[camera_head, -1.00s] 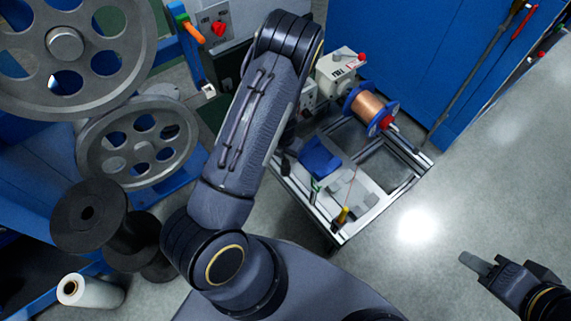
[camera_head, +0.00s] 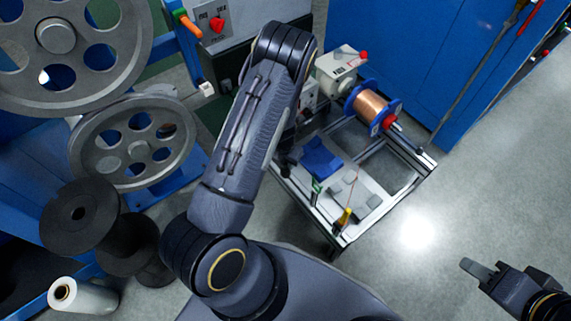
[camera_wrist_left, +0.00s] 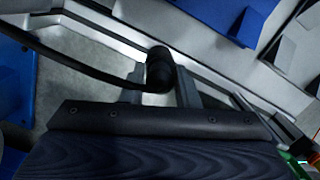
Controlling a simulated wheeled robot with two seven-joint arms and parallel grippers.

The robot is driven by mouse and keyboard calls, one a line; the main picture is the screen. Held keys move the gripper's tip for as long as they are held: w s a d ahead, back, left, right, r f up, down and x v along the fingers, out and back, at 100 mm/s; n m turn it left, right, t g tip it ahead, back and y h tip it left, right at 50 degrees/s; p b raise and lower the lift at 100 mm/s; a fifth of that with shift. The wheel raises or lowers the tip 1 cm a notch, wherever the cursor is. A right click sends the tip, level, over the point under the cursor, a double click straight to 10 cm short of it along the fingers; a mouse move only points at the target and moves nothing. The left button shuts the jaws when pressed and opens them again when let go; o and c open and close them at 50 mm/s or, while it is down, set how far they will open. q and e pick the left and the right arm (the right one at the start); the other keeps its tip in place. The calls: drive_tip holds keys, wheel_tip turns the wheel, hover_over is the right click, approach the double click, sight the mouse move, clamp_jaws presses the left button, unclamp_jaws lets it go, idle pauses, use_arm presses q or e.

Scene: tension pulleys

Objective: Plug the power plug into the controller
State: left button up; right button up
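The power plug (camera_wrist_left: 159,68) is a black, rounded plug with a black cable (camera_wrist_left: 75,66) running off to the left in the left wrist view. My left gripper (camera_wrist_left: 160,88) has a finger on each side of the plug and appears shut on it. In the head view, my left forearm hides the plug and most of that gripper. A light grey box (camera_head: 308,95), which may be the controller, is partly hidden behind my arm. My right gripper (camera_head: 474,268) is apart from everything at lower right; its opening is unclear.
A metal-framed cart (camera_head: 405,193) carries a copper wire spool (camera_head: 370,104), a white box with a red knob (camera_head: 340,64), a blue piece (camera_head: 320,157) and a yellow-handled tool (camera_head: 343,217). Large grey pulleys (camera_head: 130,152) stand left. The floor at right is clear.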

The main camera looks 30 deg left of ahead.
use_arm(q)
drive_tip(key=c, duration=0.5)
wheel_tip(320, 180, up, 10)
drive_tip(key=p, duration=0.5)
drive_tip(key=w+d+r+m+g+h, duration=0.1)
drive_tip(key=d+r+m, duration=0.35)
drive_tip(key=m, duration=0.45)
drive_tip(key=w+d+r+m, duration=0.25)
drive_tip(key=r+m, duration=0.25)
drive_tip(key=m, duration=0.3)
drive_tip(key=r+m, duration=0.4)
drive_tip(key=m, duration=0.2)
drive_tip(key=s+r+m+g, duration=0.1)
drive_tip(key=r+m, duration=0.3)
drive_tip(key=m, duration=0.2)
drive_tip(key=s+r+m+y, duration=0.1)
drive_tip(key=r+m, duration=0.3)
drive_tip(key=m, duration=0.3)
drive_tip(key=shift+s+d+r+g, duration=0.25)
drive_tip(key=shift+d+g, duration=0.15)
